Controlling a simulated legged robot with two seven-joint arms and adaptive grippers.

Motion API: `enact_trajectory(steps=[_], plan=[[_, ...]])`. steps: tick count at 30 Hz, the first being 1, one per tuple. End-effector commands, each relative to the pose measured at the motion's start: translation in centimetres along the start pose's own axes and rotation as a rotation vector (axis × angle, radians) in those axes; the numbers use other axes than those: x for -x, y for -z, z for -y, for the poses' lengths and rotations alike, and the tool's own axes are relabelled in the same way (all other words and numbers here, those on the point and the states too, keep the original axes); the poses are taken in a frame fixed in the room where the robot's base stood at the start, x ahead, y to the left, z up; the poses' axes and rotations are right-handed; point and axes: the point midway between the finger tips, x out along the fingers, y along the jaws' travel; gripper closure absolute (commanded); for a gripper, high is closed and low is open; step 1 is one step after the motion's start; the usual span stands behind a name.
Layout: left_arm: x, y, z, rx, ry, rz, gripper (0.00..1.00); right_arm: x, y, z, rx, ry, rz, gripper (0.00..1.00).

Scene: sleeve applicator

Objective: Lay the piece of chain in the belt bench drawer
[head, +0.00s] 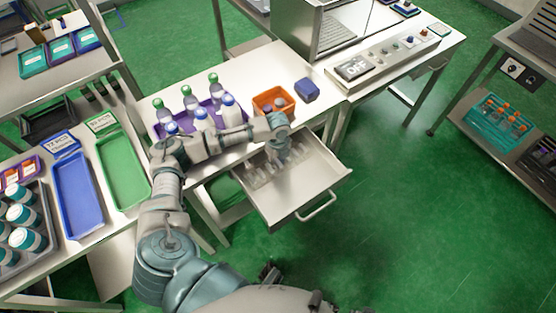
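The belt bench drawer (309,197) is pulled out below the bench top and is open, with its handle at the front. Small pale items lie in its back part, too small to name. My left arm reaches across the bench from the left. My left gripper (286,156) points down over the back of the drawer. Its fingers are small and partly hidden by the wrist, so whether they are open or shut does not show. I cannot make out the piece of chain. My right gripper is not in view.
On the bench top are a purple tray (218,109) of bottles, an orange bin (262,103) and a blue box (307,89). Blue (78,196) and green (124,178) trays stand on the left table. Green floor is clear right of the drawer.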

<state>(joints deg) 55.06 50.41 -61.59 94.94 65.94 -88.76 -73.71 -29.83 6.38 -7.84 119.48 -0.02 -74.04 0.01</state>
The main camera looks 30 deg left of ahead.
Motion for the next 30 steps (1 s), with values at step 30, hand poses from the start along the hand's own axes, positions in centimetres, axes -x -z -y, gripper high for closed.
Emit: enact_trajectory(steps=[30], plan=[[11.4,0.1,0.1,-0.001,0.004,-0.001,0.60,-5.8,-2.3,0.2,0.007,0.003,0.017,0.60]])
